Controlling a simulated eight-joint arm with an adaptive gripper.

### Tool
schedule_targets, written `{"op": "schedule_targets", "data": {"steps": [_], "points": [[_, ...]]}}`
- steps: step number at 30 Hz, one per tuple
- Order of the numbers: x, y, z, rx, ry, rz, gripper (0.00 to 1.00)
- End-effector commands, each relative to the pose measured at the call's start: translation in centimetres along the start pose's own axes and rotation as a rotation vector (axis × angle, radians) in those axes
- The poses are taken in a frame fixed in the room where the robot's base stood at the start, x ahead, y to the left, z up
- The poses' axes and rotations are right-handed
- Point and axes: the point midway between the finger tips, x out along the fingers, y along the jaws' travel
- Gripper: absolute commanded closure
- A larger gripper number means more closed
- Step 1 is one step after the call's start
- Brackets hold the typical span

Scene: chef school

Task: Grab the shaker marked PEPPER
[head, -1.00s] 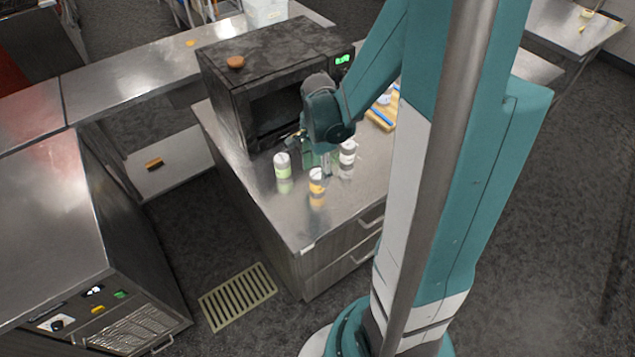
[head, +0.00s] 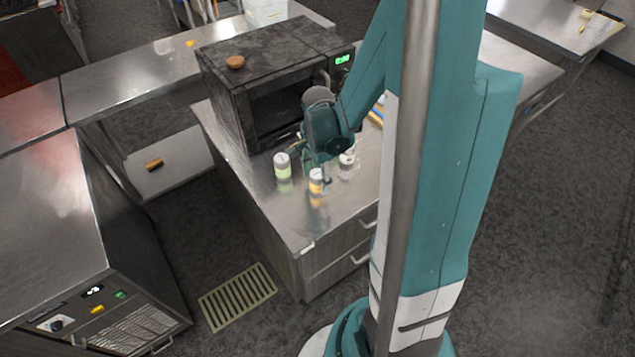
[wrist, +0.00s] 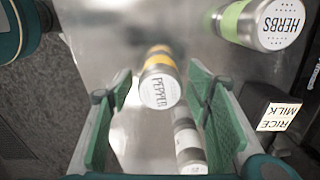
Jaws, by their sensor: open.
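The PEPPER shaker (wrist: 160,88), with a grey-white lid and an orange-yellow band, stands on the steel counter; in the head view it is the orange-banded shaker (head: 316,183). In the wrist view its lid lies between the two green fingers of my gripper (wrist: 158,76), with visible gaps on both sides. My gripper is open and holds nothing. In the head view my gripper (head: 320,168) is just behind the PEPPER shaker, its fingers partly hidden by the wrist.
The green-banded HERBS shaker (wrist: 270,24) stands to the left in the head view (head: 283,167). A RICE MILK carton (wrist: 278,117) shows too. A black microwave (head: 265,85) stands behind.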

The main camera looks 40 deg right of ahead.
Motion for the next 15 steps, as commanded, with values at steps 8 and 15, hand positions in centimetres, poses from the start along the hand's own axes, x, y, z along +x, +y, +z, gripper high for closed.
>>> {"op": "schedule_targets", "data": {"steps": [8, 15], "points": [[2.0, 0.0, 0.0, 0.000, 0.000, 0.000, 0.51], [2.4, 0.0, 0.0, 0.000, 0.000, 0.000, 0.51]]}}
